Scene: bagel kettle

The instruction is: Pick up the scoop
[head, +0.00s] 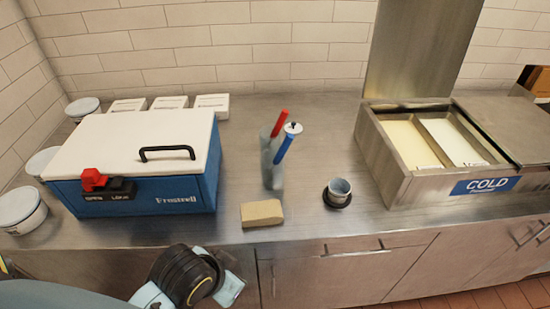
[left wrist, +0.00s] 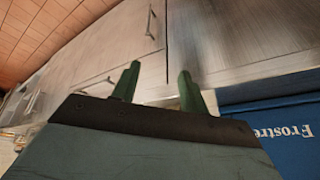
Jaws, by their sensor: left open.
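A grey upright holder (head: 267,163) stands mid-counter with a red handle (head: 279,124) and a blue handle (head: 287,145) sticking up from it. The blue handle has a pale top with a dark tip. These may be scoop handles; no scoop bowl shows, so I cannot tell which is the scoop. My left gripper (head: 229,289) is in front of the counter's front edge, low and left of the holder, apart from it. In the left wrist view its two green fingers (left wrist: 160,72) are spread with nothing between them, facing the cabinet fronts. My right gripper is not in view.
A blue cooler (head: 140,196) with a white lid and red latch stands left. A tan block (head: 262,213) lies before the holder. A small cup (head: 339,188) sits on a dark saucer. A steel cold unit (head: 400,180) stands right. Bare counter lies between.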

